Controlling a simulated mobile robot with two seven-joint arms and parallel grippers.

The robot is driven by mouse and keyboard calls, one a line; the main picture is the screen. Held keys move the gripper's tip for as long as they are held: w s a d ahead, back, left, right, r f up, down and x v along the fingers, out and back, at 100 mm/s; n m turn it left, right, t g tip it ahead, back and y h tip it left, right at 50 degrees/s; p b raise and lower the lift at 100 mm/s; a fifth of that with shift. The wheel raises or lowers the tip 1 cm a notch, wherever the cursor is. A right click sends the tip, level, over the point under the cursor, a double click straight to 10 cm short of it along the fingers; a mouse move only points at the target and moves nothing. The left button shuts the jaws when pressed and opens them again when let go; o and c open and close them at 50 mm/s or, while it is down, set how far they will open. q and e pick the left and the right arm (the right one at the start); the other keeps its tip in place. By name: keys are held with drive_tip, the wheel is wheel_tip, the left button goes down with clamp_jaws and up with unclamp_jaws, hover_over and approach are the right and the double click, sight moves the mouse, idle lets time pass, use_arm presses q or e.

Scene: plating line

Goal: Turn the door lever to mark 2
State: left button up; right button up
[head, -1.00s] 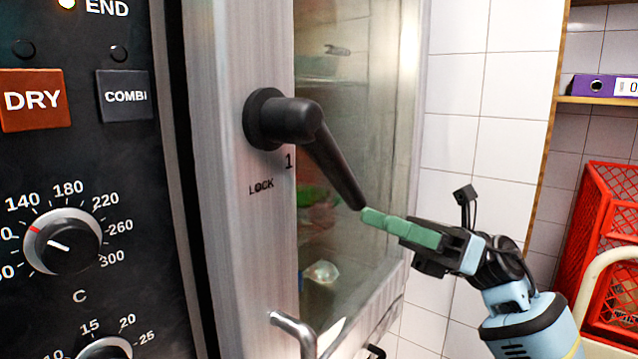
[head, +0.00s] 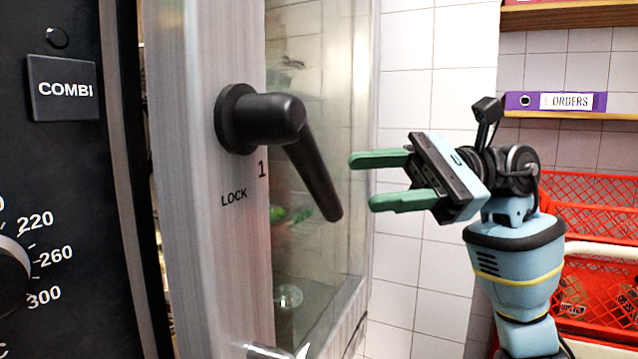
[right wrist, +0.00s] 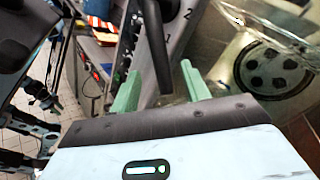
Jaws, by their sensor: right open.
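The black door lever (head: 314,178) slants down and to the right from its round hub on the metal door frame (head: 190,230). Printed mark 1 (head: 262,170) and the word LOCK (head: 234,198) sit below the hub. Mark 2 (right wrist: 188,15) shows in the right wrist view. My right gripper (head: 360,181) is open, its green fingers pointing left towards the lever, with a gap to it in the head view. In the right wrist view the lever (right wrist: 158,50) appears between the two fingers (right wrist: 160,92), beyond or level with their tips; I cannot tell which. My left gripper is out of view.
The dark oven control panel (head: 60,160) is at the left. A glass door pane (head: 320,100) lies behind the lever. A bent metal handle (head: 275,352) sticks out below. Red crates (head: 600,200) and a shelf with a purple binder (head: 560,101) are at the right.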

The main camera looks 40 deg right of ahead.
sight(322, 205)
drive_tip(key=p+x, duration=0.1)
drive_tip(key=x, duration=0.6)
drive_tip(key=shift+a, duration=0.15)
clamp_jaws()
